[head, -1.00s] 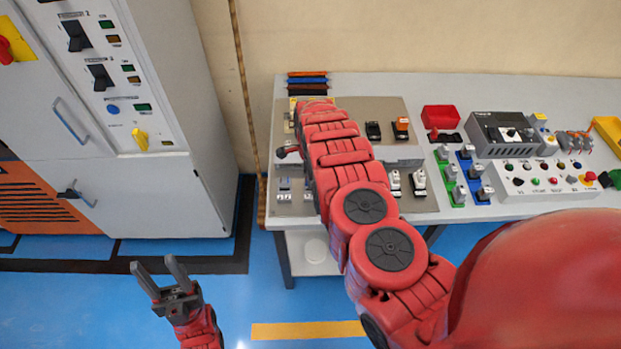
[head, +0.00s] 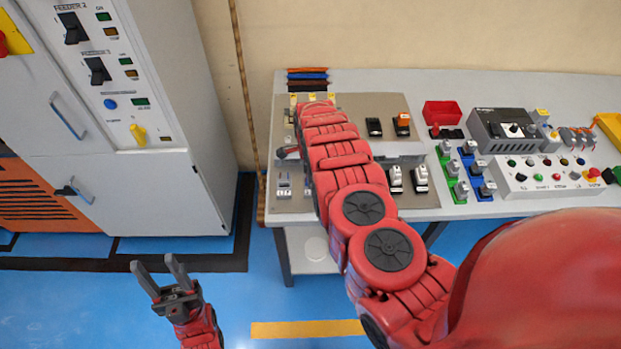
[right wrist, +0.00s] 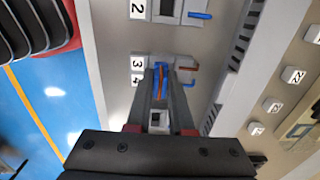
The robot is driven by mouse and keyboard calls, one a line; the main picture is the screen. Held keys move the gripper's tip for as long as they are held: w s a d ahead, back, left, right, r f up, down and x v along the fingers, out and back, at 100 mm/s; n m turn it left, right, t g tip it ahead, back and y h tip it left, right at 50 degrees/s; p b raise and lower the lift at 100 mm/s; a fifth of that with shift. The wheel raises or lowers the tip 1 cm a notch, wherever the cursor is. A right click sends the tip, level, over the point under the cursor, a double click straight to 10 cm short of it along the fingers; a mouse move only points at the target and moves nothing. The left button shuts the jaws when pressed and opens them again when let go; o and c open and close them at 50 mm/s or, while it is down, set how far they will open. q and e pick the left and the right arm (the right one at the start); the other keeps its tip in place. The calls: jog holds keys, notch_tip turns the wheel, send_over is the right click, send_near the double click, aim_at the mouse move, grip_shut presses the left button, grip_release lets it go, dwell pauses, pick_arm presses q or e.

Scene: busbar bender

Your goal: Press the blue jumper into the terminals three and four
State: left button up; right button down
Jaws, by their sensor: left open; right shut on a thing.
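The blue jumper (right wrist: 159,78) is between the fingertips of my right gripper (right wrist: 160,82), which is shut on it. In the right wrist view the fingertips are over the grey terminal block beside the printed labels 3 (right wrist: 137,64) and 4 (right wrist: 135,81). The fingers partly hide the block, so I cannot tell how deep the jumper sits. My left gripper (head: 160,270) is open and empty, over the blue floor, away from the bench.
A terminal labelled 2 (right wrist: 168,10) with a blue piece (right wrist: 200,15) lies beside the fingers. An orange-brown piece (right wrist: 188,69) is just right of them. The bench also holds a red bin (head: 442,112) and a button panel (head: 550,176). A grey cabinet (head: 165,195) stands left.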

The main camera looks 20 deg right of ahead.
jog(key=shift+f, duration=0.1)
jog(key=c, duration=0.7)
grip_release()
jog(key=shift+f, duration=0.1)
jog(key=shift+s, duration=0.1)
jog(key=shift+s+f, duration=0.1)
jog(key=r, duration=0.2)
jog(key=r+b, duration=0.1)
jog(key=r, duration=0.2)
jog(key=r+b, duration=0.1)
jog(key=r, duration=0.2)
jog(key=shift+w+a+r, duration=0.1)
jog(key=shift+w+r, duration=0.15)
jog(key=shift+w, duration=0.05)
notch_tip(320, 180, up, 10)
jog(key=p, duration=0.3)
jog(key=shift+f+p, duration=0.25)
jog(key=shift+p, duration=0.05)
